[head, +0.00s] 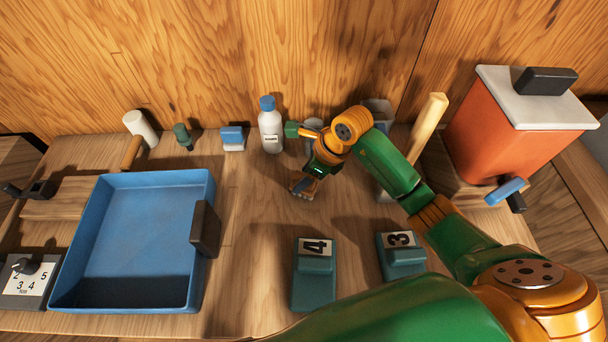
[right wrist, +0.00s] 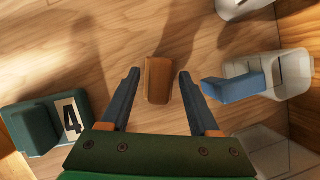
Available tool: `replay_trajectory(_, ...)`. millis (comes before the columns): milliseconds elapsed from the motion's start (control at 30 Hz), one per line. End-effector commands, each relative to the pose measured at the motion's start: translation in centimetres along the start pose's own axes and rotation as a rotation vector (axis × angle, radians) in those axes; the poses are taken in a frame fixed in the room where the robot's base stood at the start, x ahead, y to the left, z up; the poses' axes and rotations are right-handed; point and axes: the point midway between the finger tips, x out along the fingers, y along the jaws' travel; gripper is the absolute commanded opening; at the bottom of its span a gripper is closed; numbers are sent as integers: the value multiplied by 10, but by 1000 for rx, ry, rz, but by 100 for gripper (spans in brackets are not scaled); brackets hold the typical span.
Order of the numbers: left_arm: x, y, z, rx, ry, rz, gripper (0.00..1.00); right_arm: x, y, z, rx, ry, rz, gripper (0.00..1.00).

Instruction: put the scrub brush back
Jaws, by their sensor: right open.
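A small brown block (right wrist: 158,80), which looks like the scrub brush, lies on the wooden table. In the right wrist view it is between the two fingers of my right gripper (right wrist: 153,92), with a gap on each side. My right gripper is open and points down at it. In the head view the right gripper (head: 304,184) is over the middle of the table, and its fingers partly hide the block. My left gripper is not in view.
A blue tray (head: 62,290) stands at left. A white bottle (head: 271,130) and a blue-and-white item (head: 232,139) stand at the back. Teal blocks marked 4 (head: 314,285) and 3 (head: 401,262) are in front. An orange box (head: 500,120) stands at right.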

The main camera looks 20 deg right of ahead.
Motion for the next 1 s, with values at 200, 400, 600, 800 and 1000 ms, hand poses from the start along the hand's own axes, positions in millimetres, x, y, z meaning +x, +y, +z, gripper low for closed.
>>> replay_trajectory(200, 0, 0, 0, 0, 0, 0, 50, -60, -2, 0, -4, -1, -9, 62)
replay_trajectory(400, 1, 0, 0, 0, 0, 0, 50, -103, -1, 0, -1, -2, -5, 62)
replay_trajectory(600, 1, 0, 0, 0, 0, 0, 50, -115, 0, 0, -1, 0, -1, 62)
replay_trajectory(800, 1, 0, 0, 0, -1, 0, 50, -114, 0, 0, -1, 0, -1, 62)
replay_trajectory(1000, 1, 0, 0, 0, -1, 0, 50, -114, 0, 0, -1, 0, -1, 62)
